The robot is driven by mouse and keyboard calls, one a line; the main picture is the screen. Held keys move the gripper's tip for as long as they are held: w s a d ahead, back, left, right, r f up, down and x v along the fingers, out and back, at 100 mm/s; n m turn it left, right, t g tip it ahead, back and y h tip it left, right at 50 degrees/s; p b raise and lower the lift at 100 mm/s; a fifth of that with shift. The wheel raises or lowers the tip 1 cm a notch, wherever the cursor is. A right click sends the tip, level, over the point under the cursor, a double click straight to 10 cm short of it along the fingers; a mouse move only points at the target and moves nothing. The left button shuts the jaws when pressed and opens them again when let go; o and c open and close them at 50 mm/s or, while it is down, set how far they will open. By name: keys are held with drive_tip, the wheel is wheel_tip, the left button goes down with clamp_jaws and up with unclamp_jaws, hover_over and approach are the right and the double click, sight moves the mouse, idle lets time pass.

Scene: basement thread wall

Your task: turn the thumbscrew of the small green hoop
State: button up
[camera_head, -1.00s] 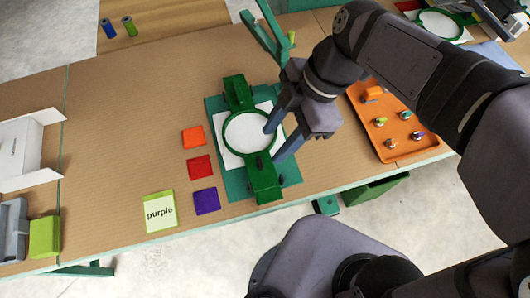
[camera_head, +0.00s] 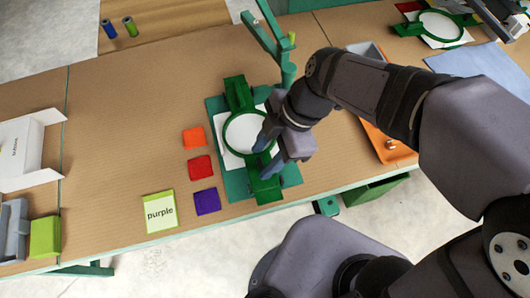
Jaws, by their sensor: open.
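The thumbscrew is hidden behind my gripper or too small to make out. My gripper (camera_head: 262,160) is open over the lower right part of the hoop, its fingers pointing down and left. One finger overlaps the hoop's right rim and the other reaches the green block (camera_head: 266,190) below it. I cannot tell whether the fingers touch anything.
Orange (camera_head: 194,138), red (camera_head: 200,167) and purple (camera_head: 206,201) squares lie left of the board, near a card reading "purple" (camera_head: 160,211). A green upright arm (camera_head: 272,45) stands behind. An orange tray (camera_head: 390,150) is partly hidden by my arm. Another green hoop (camera_head: 440,27) is at the upper right.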

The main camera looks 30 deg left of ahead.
drive_tip(key=shift+c, duration=0.3)
clamp_jaws()
